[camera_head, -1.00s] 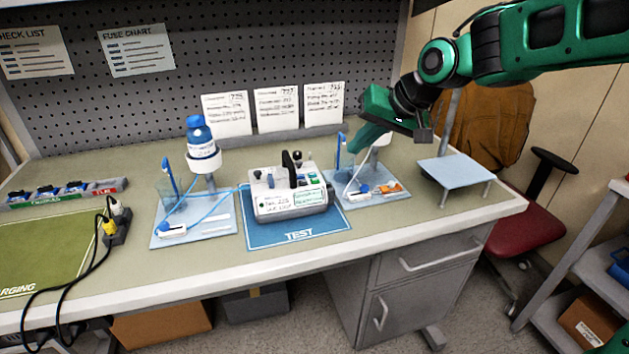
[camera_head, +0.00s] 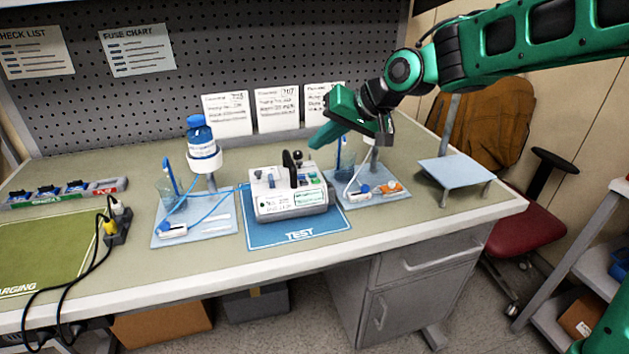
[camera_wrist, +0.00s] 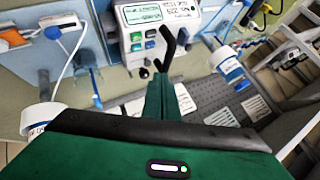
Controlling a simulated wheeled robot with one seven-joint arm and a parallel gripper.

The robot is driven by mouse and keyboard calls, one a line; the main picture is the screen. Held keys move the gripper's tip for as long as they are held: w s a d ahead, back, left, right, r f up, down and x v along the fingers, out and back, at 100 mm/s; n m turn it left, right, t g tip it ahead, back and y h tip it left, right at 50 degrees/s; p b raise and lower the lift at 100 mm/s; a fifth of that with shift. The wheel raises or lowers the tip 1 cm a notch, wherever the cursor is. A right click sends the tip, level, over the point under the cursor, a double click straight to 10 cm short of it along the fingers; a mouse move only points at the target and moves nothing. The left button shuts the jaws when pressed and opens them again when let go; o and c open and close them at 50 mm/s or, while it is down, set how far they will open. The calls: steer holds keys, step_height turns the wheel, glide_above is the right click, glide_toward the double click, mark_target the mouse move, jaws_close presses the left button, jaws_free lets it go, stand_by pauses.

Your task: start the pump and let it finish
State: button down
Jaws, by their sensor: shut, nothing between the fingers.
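The white infusion pump (camera_head: 290,195) stands on the blue TEST mat (camera_head: 322,228) in the middle of the bench. It has a black handle on top, a small display and blue and green buttons, which also show on the pump in the wrist view (camera_wrist: 155,42). My gripper (camera_head: 318,142) is shut and empty. It hangs above and just behind the right end of the pump, apart from it. In the wrist view its shut fingers (camera_wrist: 158,95) point toward the pump's button side. What the display reads is too small to tell.
A blue-capped bottle (camera_head: 200,135) sits in a stand left of the pump, with tubing running to the pump. A second tray (camera_head: 385,203) with a clamp and an orange piece lies to the right. A small raised platform (camera_head: 455,170) stands further right. Black cables (camera_head: 85,245) lie at left.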

glide_above(320, 184)
steer(key=shift+f, duration=3.35)
steer(key=shift+f, duration=0.2)
steer(key=shift+f, duration=0.2)
steer(key=shift+f, duration=0.45)
steer(key=shift+r, duration=0.1)
stand_by(0.3)
steer(key=shift+r, duration=0.8)
steer(key=shift+r, duration=0.15)
steer(key=shift+r, duration=2.35)
